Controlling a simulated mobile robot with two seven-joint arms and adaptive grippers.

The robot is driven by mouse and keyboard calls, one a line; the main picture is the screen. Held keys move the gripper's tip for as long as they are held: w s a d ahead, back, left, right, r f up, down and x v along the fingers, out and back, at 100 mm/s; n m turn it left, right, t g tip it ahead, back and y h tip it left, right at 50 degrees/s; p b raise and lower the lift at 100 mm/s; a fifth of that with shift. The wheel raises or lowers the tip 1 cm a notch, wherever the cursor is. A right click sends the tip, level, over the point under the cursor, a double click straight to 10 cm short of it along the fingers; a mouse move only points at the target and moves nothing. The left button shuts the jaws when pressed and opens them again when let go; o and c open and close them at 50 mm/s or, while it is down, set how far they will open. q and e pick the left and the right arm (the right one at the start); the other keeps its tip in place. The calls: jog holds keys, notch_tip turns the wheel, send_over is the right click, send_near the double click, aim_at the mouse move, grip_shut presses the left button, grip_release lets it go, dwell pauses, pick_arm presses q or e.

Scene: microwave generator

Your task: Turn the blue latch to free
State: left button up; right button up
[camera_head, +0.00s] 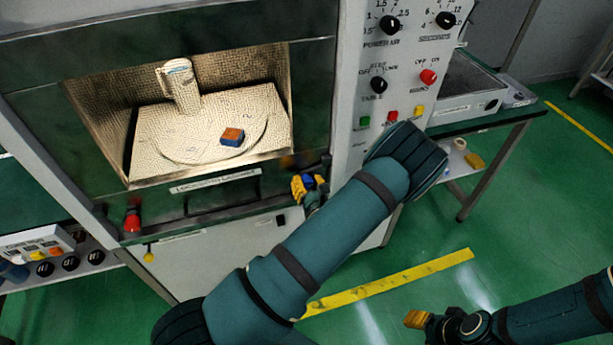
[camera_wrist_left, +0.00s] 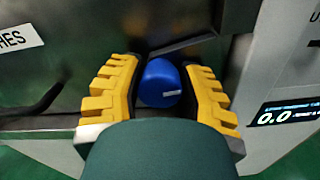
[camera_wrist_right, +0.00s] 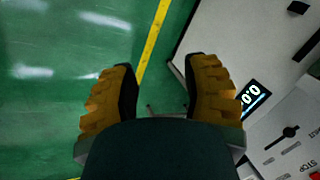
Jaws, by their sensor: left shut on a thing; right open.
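The blue latch (camera_wrist_left: 161,84) is a round blue knob with a small pale mark, on the dark lower front of the microwave generator. My left gripper (camera_wrist_left: 160,92) has its yellow fingers on both sides of it and is shut on it. In the head view the left gripper (camera_head: 308,188) is small at the lower right of the door, with a bit of the blue latch (camera_head: 319,179) showing beside it. A red latch (camera_head: 132,220) is at the lower left of the door. My right gripper (camera_head: 428,320) is open and empty, low over the floor; its fingers show spread in its wrist view (camera_wrist_right: 160,95).
The chamber window shows a pale cylinder (camera_head: 180,88) and an orange-and-blue block (camera_head: 232,136) inside. A control panel with knobs and buttons (camera_head: 400,75) is to the right. A side table (camera_head: 490,118) stands at the right. Green floor is free in front.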

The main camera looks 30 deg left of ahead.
pick_arm(q)
jog(key=m+p, duration=0.2)
jog(key=m, duration=0.1)
jog(key=shift+r+m, duration=0.15)
jog(key=shift+m, duration=0.25)
jog(key=m+p, duration=0.2)
jog(key=m, duration=0.1)
jog(key=shift+m, duration=0.3)
jog(key=shift+m+p, duration=0.75)
jog(key=shift+m, duration=0.45)
jog(key=shift+w+d+m+p, duration=0.1)
jog(key=shift+m+p, duration=0.35)
jog(key=shift+m, duration=1.05)
pick_arm(e)
notch_tip(320, 180, up, 7)
jog(key=w, duration=0.1)
jog(key=shift+w+d+t, duration=0.2)
jog(key=shift+w+t, duration=0.05)
jog(key=shift+t, duration=0.05)
pick_arm(q)
jog(key=shift+f, duration=0.2)
pick_arm(e)
jog(key=shift+r, duration=0.1)
pick_arm(q)
grip_shut()
jog(key=o, duration=1.2)
grip_release()
